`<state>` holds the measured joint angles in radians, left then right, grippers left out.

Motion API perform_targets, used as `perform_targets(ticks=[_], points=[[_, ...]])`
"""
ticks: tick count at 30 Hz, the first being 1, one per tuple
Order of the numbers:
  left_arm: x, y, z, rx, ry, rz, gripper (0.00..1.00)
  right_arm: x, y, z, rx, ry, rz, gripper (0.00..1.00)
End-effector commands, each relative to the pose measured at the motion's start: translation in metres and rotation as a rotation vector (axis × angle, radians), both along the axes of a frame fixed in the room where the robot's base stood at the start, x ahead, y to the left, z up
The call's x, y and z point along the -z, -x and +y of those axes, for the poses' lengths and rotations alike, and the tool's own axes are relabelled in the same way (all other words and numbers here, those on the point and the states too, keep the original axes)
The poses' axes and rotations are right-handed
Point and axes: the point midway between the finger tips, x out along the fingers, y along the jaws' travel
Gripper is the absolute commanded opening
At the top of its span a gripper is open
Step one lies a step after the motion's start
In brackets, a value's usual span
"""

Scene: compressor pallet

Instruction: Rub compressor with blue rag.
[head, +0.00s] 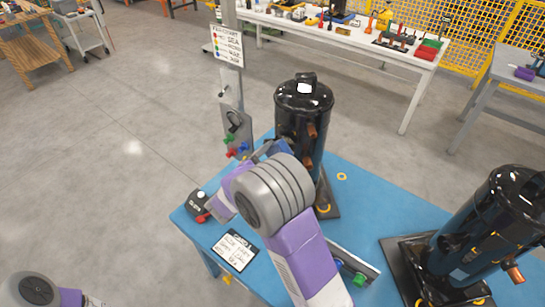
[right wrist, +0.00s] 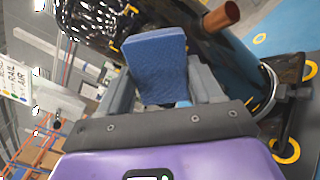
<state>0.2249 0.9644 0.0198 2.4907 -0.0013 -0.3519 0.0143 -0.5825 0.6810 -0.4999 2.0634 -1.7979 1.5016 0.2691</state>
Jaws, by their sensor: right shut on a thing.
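A black cylindrical compressor (head: 303,105) with copper stubs stands upright at the back of the blue table. A second black compressor (head: 490,230) stands at the right. My right gripper (head: 266,149) is at the left side of the back compressor, partly hidden by my own wrist. It is shut on the blue rag (right wrist: 158,65), which sticks out between the fingers in the right wrist view. The dark compressor body (right wrist: 225,65) is right beside the rag there; I cannot tell whether they touch. My left gripper is out of view; only part of that arm shows at bottom left.
The blue table (head: 375,215) holds a dark control box (head: 198,205) with a red button, a black-framed sign (head: 233,250) and a bar with coloured knobs (head: 350,268). A grey post (head: 233,95) with a chart stands behind the left edge. A white workbench (head: 340,35) is farther back.

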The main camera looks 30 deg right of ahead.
Motion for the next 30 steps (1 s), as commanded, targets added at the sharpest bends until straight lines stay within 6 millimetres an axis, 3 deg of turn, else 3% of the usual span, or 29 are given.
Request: perform_targets(ticks=[30], points=[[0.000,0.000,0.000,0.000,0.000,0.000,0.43,0.000,-0.007,-0.018,0.001,0.000,-0.001,0.36]])
